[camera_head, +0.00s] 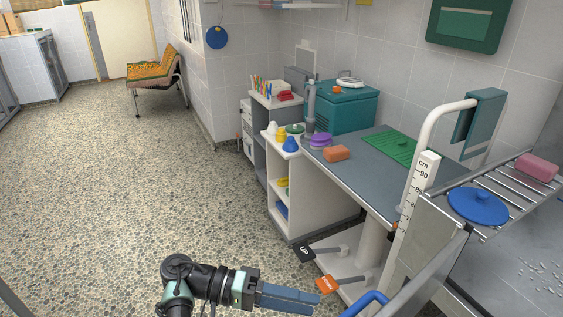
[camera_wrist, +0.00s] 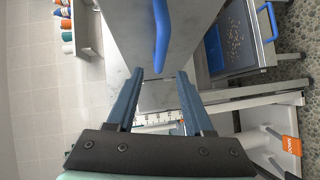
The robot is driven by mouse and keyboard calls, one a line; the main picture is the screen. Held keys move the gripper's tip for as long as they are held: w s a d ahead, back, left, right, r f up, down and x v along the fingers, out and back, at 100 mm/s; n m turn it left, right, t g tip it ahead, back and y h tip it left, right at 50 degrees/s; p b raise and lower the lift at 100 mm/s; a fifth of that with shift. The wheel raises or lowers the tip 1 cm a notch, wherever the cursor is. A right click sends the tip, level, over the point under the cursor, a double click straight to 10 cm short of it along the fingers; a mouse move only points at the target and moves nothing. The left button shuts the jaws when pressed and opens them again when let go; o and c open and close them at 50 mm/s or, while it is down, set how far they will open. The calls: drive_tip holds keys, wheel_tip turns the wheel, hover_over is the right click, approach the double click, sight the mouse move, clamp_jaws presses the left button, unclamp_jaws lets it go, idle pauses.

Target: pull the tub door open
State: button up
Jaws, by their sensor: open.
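The tub door (camera_head: 432,276) is a grey metal panel at the lower right of the head view. Its blue handle (camera_head: 368,302) shows at the bottom edge, partly cut off. In the wrist view the door (camera_wrist: 122,22) fills the upper middle, and the curved blue handle (camera_wrist: 161,32) runs down it. My gripper (camera_head: 318,299) is open and empty, to the left of the handle with a gap between. In the wrist view my gripper (camera_wrist: 160,74) has its fingers on either side of the handle's lower end in the picture, not touching it. I cannot tell whether the door is fully shut.
A grey grooming table (camera_head: 370,175) stands beyond, with an orange pedal (camera_head: 327,285) and a black pedal (camera_head: 301,253) near its base. A rack (camera_head: 500,190) with a blue lid (camera_head: 478,205) spans the tub. Pebbled floor on the left is clear.

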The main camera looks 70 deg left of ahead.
drive_tip(key=shift+p+v, duration=0.35)
drive_tip(key=shift+v, duration=1.35)
